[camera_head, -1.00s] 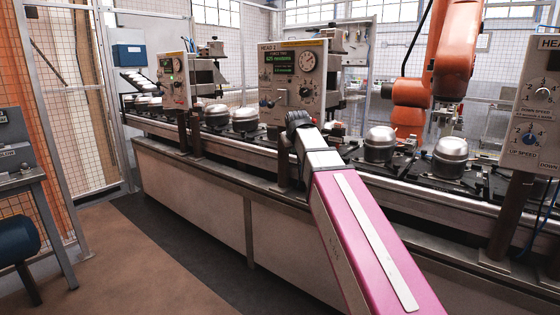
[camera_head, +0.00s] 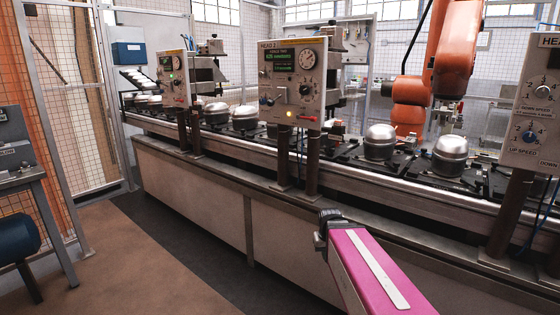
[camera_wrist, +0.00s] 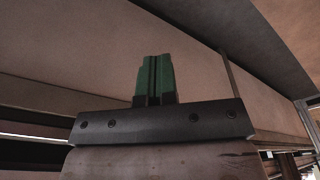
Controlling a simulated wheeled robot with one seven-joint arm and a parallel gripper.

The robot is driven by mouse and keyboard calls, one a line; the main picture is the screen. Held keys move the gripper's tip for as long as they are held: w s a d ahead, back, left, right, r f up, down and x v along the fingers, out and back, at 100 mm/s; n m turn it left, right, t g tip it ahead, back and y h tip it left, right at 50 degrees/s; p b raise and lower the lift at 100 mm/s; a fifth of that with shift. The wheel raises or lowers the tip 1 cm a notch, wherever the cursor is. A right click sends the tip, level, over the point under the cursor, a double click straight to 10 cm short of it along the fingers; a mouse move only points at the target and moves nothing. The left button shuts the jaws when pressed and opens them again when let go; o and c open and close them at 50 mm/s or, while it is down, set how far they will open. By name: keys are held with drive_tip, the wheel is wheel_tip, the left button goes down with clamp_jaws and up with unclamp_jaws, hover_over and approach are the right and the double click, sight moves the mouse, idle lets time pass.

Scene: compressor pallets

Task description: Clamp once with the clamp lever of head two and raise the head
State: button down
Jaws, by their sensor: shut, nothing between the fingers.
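The head two panel (camera_head: 292,80), grey and marked HEAD 2, stands on two dark posts at the rail. In the head view my gripper is not seen; my pink arm is low, in front of the line and apart from the panel.
The line's long front cladding (camera_head: 210,195) runs across the view. Silver compressors (camera_head: 379,142) sit on dark pallets along the rail. Another head panel (camera_head: 173,80) stands at left, another (camera_head: 530,105) at right. An orange robot arm (camera_head: 455,60) is behind.

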drive_tip(key=s+d+f+g, duration=0.1)
drive_tip(key=s+f, duration=0.4)
drive_tip(key=s, duration=0.1)
drive_tip(key=shift+d+m, duration=0.35)
drive_tip(key=shift+m, duration=0.05)
drive_tip(key=c, duration=1.8)
unclamp_jaws()
idle(0.7)
